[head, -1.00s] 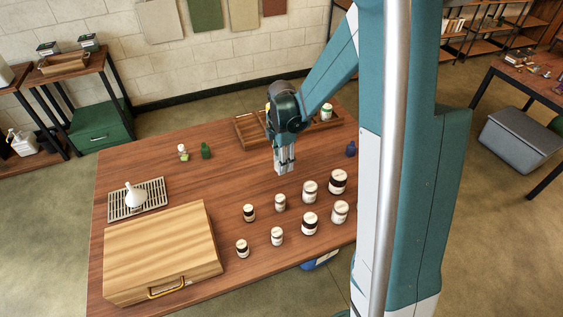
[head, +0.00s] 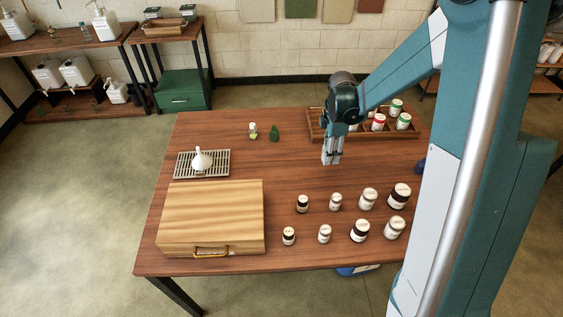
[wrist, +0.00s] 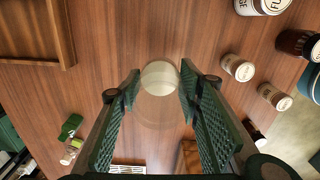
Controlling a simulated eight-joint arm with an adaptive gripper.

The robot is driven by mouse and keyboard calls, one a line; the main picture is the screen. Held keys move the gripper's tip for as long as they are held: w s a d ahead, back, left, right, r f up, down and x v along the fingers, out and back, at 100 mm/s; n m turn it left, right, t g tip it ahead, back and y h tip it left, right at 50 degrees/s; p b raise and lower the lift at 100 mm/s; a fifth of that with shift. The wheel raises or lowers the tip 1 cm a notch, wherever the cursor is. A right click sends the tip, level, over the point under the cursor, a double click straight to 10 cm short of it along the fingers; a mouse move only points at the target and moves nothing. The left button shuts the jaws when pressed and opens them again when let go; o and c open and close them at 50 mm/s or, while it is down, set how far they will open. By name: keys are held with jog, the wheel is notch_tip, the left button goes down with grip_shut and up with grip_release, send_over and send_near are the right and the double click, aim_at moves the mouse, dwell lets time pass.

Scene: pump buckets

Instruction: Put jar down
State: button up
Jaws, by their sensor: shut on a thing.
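My gripper (head: 332,160) hangs pointing down over the wooden table, in front of the compartment tray and behind the rows of jars. In the wrist view its two green padded fingers (wrist: 160,90) are closed in on either side of a jar with a pale round lid (wrist: 160,77). The jar's body is mostly hidden below the lid, and a faint clear ring shows around it. I cannot tell whether its base touches the table (head: 250,163).
Several white and dark jars (head: 335,202) stand in two rows at the front right. The compartment tray (head: 313,126) holds some jars behind.

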jog(key=w+a, duration=0.4)
jog(key=a, duration=0.5)
jog(key=w+a, duration=0.5)
jog(key=a, duration=0.4)
jog(key=shift+a+m, duration=0.15)
jog(key=shift+m, duration=0.25)
jog(key=shift+f+b, duration=0.45)
jog(key=shift+f, duration=2.6)
jog(key=shift+f, duration=1.9)
jog(key=shift+f+b, duration=0.2)
jog(key=shift+b, duration=0.15)
jog(key=o, duration=0.8)
jog(key=shift+o, duration=0.9)
jog(key=shift+r, duration=0.1)
jog(key=shift+r, duration=0.1)
